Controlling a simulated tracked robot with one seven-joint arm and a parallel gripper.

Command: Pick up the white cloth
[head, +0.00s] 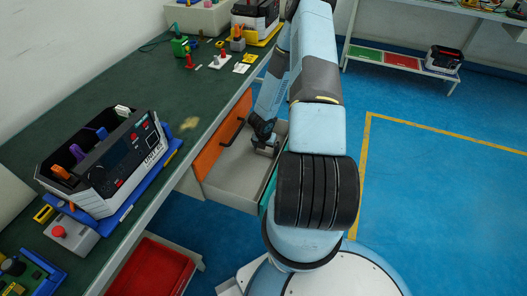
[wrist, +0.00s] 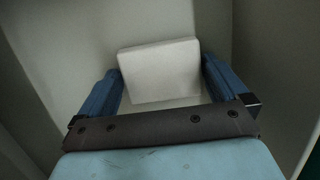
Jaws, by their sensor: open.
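The white cloth (wrist: 158,72) looks like a flat, pale folded block in the wrist view. It lies in an open drawer (head: 226,189) under the bench. My gripper (wrist: 160,88) is open, with one blue finger on each side of the cloth. I cannot tell whether either finger touches it. In the head view my gripper (head: 265,147) reaches down inside the drawer. The cloth is hard to make out there, behind my gripper.
The green bench top (head: 165,85) above holds a burn-in unit (head: 115,160) and small parts. A red bin (head: 150,270) stands below the bench. Blue floor at right is clear.

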